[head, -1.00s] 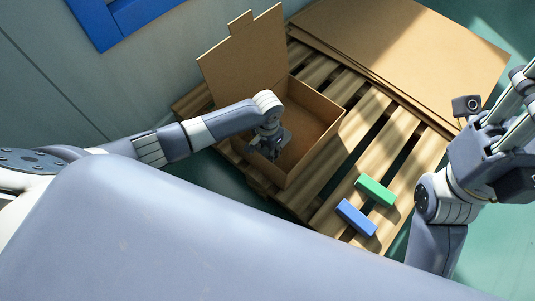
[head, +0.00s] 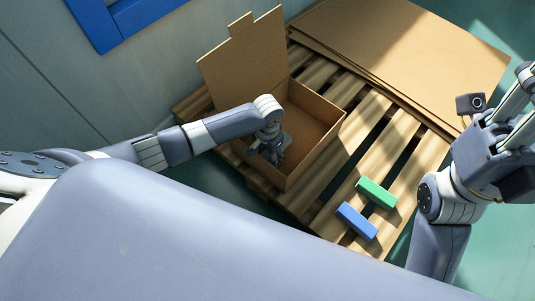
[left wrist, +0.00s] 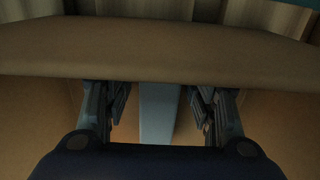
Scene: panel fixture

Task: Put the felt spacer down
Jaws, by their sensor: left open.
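A grey-blue bar, which looks like the felt spacer (left wrist: 160,112), stands between the fingers of my left gripper (left wrist: 160,105) in the left wrist view. Gaps show on both sides of it, so the fingers are open and apart from it. In the head view my left gripper (head: 268,152) is down inside the open cardboard box (head: 322,124), near its left wall. The spacer is hidden there by the gripper. My right gripper (head: 511,118) is raised at the right edge, far from the box; its finger opening is unclear.
The box stands on a wooden pallet (head: 372,112), its lid flap (head: 245,58) raised at the back. A green block (head: 376,193) and a blue block (head: 357,221) lie on the slats to the right. Flat cardboard sheets (head: 405,45) lie at the back right.

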